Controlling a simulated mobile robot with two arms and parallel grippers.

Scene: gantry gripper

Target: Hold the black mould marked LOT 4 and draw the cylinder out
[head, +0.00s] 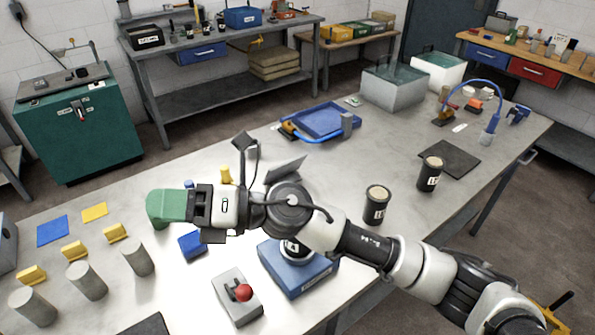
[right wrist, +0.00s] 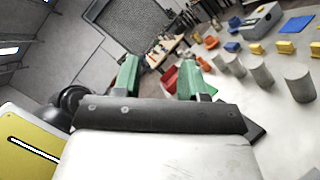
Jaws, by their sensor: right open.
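Two black moulds with white labels, the nearer one (head: 376,205) and the farther one (head: 430,173), stand upright on the right of the table in the head view. A third black mould (head: 293,248) with a label sits at a blue block (head: 310,277), mostly hidden by my arm. The label writing is too small to read, so I cannot tell which is LOT 4. My right gripper (head: 167,208) reaches left over the table with green fingers; in the right wrist view its fingers (right wrist: 160,80) stand apart with nothing between them. My left gripper is not in view.
Several grey cylinders (head: 86,281) and yellow blocks (head: 74,250) stand at the left of the table. A grey box with a red knob (head: 238,296) is in front of the blue block. A blue tray (head: 322,119) lies behind; a dark mat (head: 449,158) lies at right.

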